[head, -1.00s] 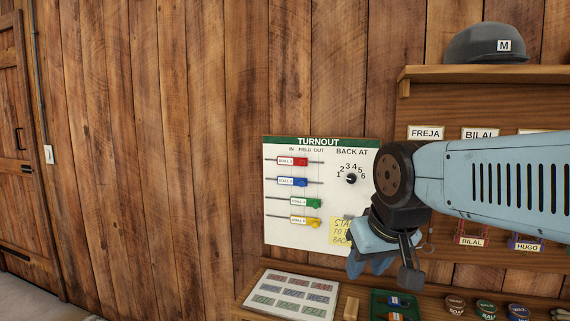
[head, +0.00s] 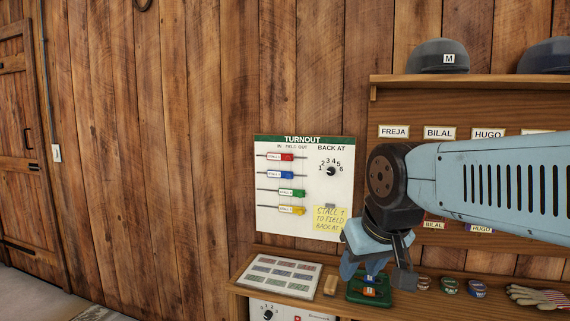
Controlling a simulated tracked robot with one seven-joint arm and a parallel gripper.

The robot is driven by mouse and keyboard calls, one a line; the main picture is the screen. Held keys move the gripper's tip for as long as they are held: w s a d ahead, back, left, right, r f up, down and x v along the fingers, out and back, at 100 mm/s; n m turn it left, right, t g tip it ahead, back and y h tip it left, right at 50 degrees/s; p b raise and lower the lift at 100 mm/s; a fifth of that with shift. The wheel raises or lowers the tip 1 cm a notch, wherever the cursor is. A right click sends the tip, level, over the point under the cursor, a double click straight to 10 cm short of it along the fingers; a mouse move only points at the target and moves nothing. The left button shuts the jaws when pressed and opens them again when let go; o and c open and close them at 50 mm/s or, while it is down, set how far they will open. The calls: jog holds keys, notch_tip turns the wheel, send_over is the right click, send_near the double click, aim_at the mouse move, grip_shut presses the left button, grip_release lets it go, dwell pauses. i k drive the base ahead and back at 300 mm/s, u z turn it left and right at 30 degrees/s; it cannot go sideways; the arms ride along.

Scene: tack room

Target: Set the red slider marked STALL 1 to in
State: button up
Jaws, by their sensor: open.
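The red slider (head: 287,157) is the top one on the white TURNOUT board (head: 264,225), on the wall left of my arm. Its small white tag (head: 274,157) seems to read STALL 1, though the print is tiny. The red knob stands about under the FIELD heading, right of IN; its exact stop is hard to tell. My gripper (head: 372,270) is open, points down and is right of and below the board, apart from the slider. Part of it is hidden behind my wrist.
Blue (head: 287,175), green (head: 298,193) and yellow (head: 298,210) sliders sit close below the red one. A BACK AT dial (head: 331,171) and yellow note (head: 330,217) are to their right. A shelf below bears a chart (head: 279,275) and green tray (head: 356,299).

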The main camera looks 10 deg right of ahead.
aim_at(273, 156)
jog(key=z, duration=0.4)
jog(key=i, duration=1.3)
jog(key=u, duration=0.15)
